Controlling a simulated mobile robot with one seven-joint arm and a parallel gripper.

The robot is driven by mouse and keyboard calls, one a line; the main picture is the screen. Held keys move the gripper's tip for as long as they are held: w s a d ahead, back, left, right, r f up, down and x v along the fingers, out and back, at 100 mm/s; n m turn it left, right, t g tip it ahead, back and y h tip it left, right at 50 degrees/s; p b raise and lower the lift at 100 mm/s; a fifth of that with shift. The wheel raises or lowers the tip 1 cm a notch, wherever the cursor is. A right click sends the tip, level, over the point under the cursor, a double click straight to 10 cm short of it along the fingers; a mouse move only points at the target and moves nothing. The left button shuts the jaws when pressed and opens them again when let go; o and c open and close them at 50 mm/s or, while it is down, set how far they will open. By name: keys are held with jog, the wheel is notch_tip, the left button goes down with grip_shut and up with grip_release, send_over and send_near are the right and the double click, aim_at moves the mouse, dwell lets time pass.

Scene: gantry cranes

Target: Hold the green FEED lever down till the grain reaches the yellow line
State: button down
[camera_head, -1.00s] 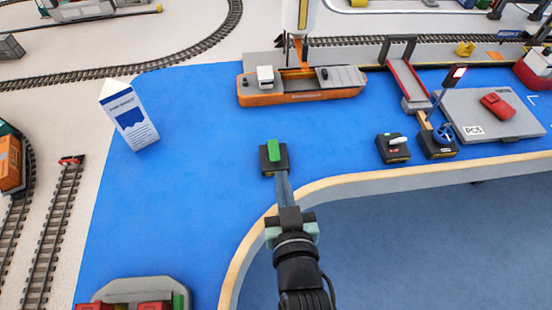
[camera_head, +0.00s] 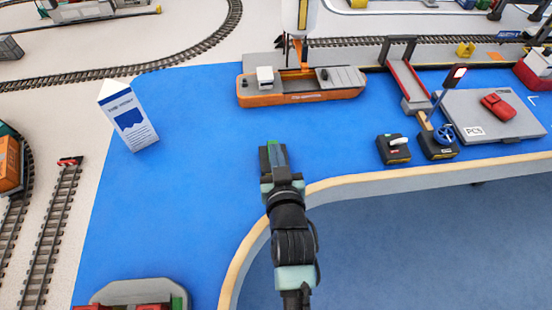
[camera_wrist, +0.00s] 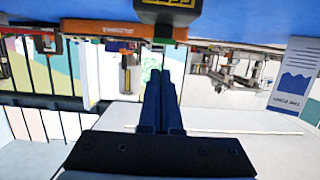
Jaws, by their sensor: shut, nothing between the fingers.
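The black lever box (camera_head: 265,162) stands on the blue surface. Only a bit of its green lever (camera_head: 272,144) shows beside my gripper (camera_head: 279,152). My gripper is shut and empty, its fingertips over the box in the head view; I cannot tell whether they touch the lever.
An orange ship (camera_head: 302,95) lies under the silo's spout. A white-and-blue carton (camera_head: 130,118) stands at left. Two other black control boxes (camera_head: 394,152) (camera_head: 437,149) and a grey platform (camera_head: 480,122) are at right. The blue surface around the lever box is clear.

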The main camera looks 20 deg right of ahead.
jog(key=shift+f, duration=1.15)
jog(key=shift+f+b, duration=0.1)
jog(key=shift+b, duration=0.2)
jog(key=shift+s+a+f+t+b, duration=0.1)
jog(key=shift+f+t+b, duration=0.3)
jog(key=shift+b, duration=0.7)
jog(key=f+t+b, duration=0.1)
jog(key=b, duration=0.6)
jog(key=shift+s+f+t+h, duration=0.1)
jog(key=shift+f+t+h, duration=0.05)
jog(key=shift+t+h, duration=0.15)
jog(key=shift+f, duration=0.1)
dwell(4.3)
